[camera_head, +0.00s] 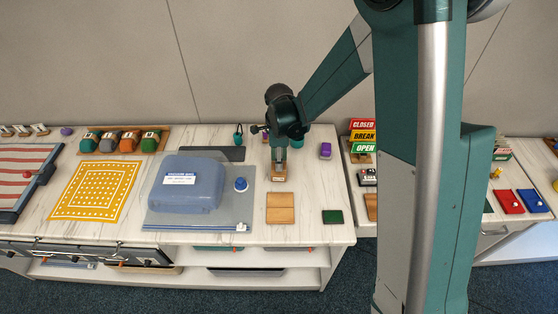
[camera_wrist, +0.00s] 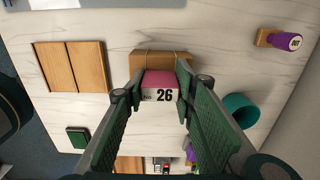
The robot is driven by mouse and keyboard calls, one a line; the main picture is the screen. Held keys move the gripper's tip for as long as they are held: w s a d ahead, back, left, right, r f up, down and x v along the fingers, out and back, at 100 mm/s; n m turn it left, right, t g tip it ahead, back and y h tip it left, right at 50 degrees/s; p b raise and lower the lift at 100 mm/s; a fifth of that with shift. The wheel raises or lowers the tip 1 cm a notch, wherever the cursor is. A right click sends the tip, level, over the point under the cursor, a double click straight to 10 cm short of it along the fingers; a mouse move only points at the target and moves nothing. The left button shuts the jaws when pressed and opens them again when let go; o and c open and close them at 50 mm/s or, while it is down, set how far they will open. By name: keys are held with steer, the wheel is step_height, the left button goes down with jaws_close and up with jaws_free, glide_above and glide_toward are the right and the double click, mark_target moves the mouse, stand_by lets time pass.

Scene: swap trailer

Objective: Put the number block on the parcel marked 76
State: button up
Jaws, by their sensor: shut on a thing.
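My gripper (camera_head: 279,158) points down over the worktop, and it also shows in the wrist view (camera_wrist: 161,82). It is shut on a small block (camera_wrist: 161,88) with a pink top and a white face that reads "No 26". A brown parcel (camera_head: 279,176) with string around it is just below; it also shows in the wrist view (camera_wrist: 160,58), partly hidden by the block. I cannot tell whether the block touches the parcel. No marking that reads 76 is legible.
A wooden board (camera_head: 280,208) and a dark green pad (camera_head: 332,217) lie nearer the front edge. A blue-grey machine (camera_head: 187,183) stands to the left. A purple item (camera_head: 325,150) is to the right. A teal cup (camera_wrist: 240,110) and a purple stamp (camera_wrist: 288,41) stand nearby.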

steer(key=o, duration=0.8)
steer(key=shift+r+p, duration=0.45)
steer(key=shift+r, duration=5.65)
